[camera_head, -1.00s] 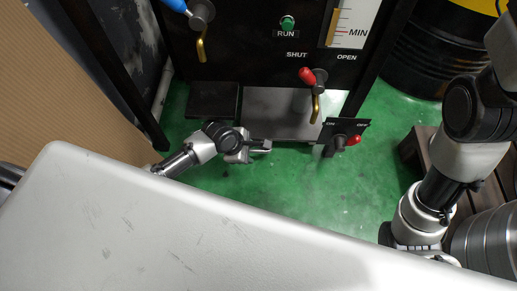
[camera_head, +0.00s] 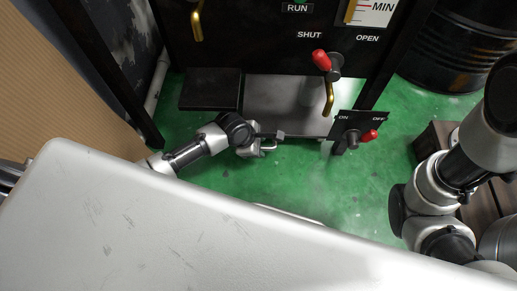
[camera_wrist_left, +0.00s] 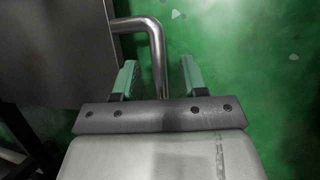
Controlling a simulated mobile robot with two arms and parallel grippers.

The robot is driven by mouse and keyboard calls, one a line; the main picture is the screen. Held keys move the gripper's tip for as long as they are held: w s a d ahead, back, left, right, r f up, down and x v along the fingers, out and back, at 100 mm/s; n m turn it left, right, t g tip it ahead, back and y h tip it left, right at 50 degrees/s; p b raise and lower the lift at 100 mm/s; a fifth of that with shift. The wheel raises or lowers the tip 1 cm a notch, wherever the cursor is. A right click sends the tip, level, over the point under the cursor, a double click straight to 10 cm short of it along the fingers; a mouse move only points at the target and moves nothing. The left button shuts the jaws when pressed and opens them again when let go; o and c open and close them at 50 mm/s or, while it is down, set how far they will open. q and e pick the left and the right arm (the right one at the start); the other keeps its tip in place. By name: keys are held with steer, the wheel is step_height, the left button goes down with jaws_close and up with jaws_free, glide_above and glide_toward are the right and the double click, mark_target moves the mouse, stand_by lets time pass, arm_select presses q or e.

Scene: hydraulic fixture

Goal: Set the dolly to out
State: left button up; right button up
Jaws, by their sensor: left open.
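The dolly seems to be the low grey metal plate (camera_head: 285,100) at the foot of the black panel; which part bears that name I cannot tell for sure. In the left wrist view, a grey sheet (camera_wrist_left: 50,50) fills the upper left, and a bent silver bar (camera_wrist_left: 157,45) runs from its edge and down between my fingers. My left gripper (camera_wrist_left: 158,80) is open, with one green-padded finger on each side of the bar. In the head view my left gripper (camera_head: 275,142) is low, just in front of the plate. My right gripper is out of view.
A red-handled SHUT/OPEN valve (camera_head: 322,62) is above the plate, and an ON/OFF switch (camera_head: 354,135) with a red knob to its right. A black pad (camera_head: 210,90) lies at left. A wooden pallet (camera_head: 432,150) stands right. Green floor (camera_head: 350,190) is clear in front.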

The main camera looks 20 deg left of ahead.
arm_select(q)
steer(key=shift+w+f, duration=0.1)
steer(key=shift+f, duration=0.05)
jaws_close()
stand_by(0.4)
